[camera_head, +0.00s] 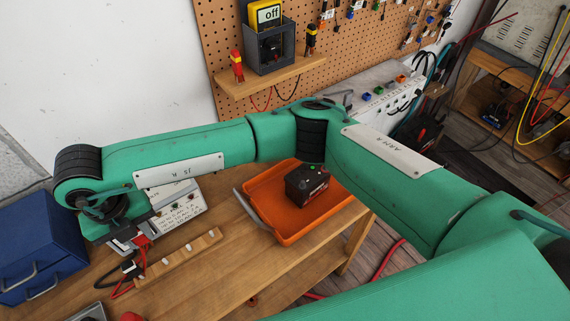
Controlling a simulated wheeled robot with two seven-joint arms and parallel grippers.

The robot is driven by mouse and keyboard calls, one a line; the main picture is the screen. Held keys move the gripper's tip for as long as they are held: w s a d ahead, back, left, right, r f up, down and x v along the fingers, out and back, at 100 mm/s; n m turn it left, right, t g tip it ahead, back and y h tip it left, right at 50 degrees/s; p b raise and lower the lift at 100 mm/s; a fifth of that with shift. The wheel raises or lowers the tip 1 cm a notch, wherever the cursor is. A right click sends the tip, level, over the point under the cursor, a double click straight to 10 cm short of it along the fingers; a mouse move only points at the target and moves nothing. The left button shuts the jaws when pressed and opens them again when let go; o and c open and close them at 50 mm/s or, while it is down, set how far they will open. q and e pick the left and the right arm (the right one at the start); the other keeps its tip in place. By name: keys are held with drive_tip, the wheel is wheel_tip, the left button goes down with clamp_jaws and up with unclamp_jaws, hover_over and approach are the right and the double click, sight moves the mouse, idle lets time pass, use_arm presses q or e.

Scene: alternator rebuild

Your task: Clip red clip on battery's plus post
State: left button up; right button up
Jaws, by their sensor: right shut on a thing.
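My right arm reaches across the view to the left, and its right gripper (127,238) points down over the table's left part. It is shut on a red clip (142,241), mostly hidden by the gripper, beside a wooden peg rack. A black clip (130,268) with a wire sits at the rack's left end. The dark battery (306,187) stands in an orange tray (289,238), right of the gripper and well apart from it. A green and a red spot show on its top; the plus mark is not readable. My left gripper is not in view.
The wooden rack (180,258) lies at the front of the table (235,283). A blue toolbox (40,245) stands at left and a labelled board (180,212) behind the rack. A shelf (270,80) holds a meter reading off (268,15) and a red and a black holder piece.

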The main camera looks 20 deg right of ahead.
drive_tip(key=r, duration=0.5)
drive_tip(key=shift+d+b, duration=0.2)
drive_tip(key=shift+b, duration=0.2)
drive_tip(key=shift+d+r, duration=0.25)
drive_tip(key=w+d+f+p, duration=0.1)
drive_tip(key=w+d+p, duration=0.1)
drive_tip(key=d, duration=1.2)
drive_tip(key=w+d+f+p, duration=0.1)
drive_tip(key=w+d, duration=0.3)
drive_tip(key=d, duration=1)
drive_tip(key=w+d+f+p, duration=0.1)
drive_tip(key=w+d+p, duration=0.3)
drive_tip(key=d, duration=1)
drive_tip(key=shift+w+d+f, duration=0.1)
drive_tip(key=shift+d+f, duration=0.2)
drive_tip(key=shift+d, duration=0.1)
drive_tip(key=shift+f+b, duration=0.7)
drive_tip(key=shift+f, duration=0.15)
drive_tip(key=shift+f+b, duration=1.2)
